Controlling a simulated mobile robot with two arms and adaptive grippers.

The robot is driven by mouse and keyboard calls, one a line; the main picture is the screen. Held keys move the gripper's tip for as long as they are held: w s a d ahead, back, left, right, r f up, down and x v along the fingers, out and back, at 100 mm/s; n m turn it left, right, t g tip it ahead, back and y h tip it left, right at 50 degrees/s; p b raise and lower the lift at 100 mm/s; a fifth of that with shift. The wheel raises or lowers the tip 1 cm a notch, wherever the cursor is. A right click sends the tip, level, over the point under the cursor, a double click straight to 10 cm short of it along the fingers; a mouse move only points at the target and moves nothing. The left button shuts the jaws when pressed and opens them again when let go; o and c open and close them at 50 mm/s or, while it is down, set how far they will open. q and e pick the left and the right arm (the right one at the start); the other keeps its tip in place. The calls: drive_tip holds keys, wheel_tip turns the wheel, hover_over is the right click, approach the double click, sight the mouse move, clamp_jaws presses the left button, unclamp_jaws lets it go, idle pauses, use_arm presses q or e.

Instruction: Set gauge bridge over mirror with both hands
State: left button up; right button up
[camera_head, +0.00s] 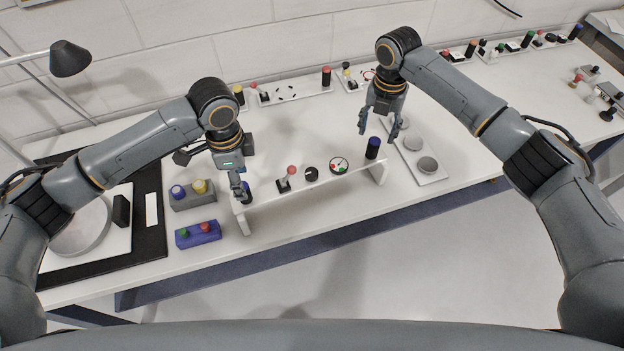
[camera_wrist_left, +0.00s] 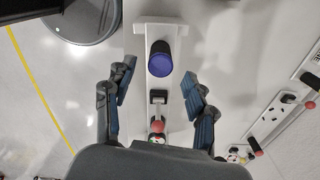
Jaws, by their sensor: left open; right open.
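The gauge bridge (camera_head: 310,189) is a long white bar on feet near the table's front edge. It carries a small dial, a red-knobbed lever and a dark, blue-topped cylinder at each end. My left gripper (camera_head: 242,188) is over its left end. In the left wrist view my left gripper (camera_wrist_left: 158,82) is open, one finger either side of the bridge (camera_wrist_left: 160,27); I cannot tell whether they touch it. My right gripper (camera_head: 379,124) is open and empty, above and behind the right end. A round disc, probably the mirror (camera_head: 82,228), lies on a white base at far left.
A black mat (camera_head: 148,245) lies under the disc's base. A grey button box (camera_head: 193,201) and a blue button box (camera_head: 185,240) stand between disc and bridge. A white plate with discs (camera_head: 432,179) is right of the bridge. A lamp (camera_head: 70,58) stands behind left.

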sight(375, 141)
use_arm(q)
wheel_tip(375, 141, down, 7)
drive_tip(key=shift+r, duration=0.2)
use_arm(e)
wheel_tip(375, 141, down, 7)
drive_tip(key=shift+r, duration=0.15)
use_arm(q)
clamp_jaws()
use_arm(e)
clamp_jaws()
drive_tip(key=shift+r, duration=0.1)
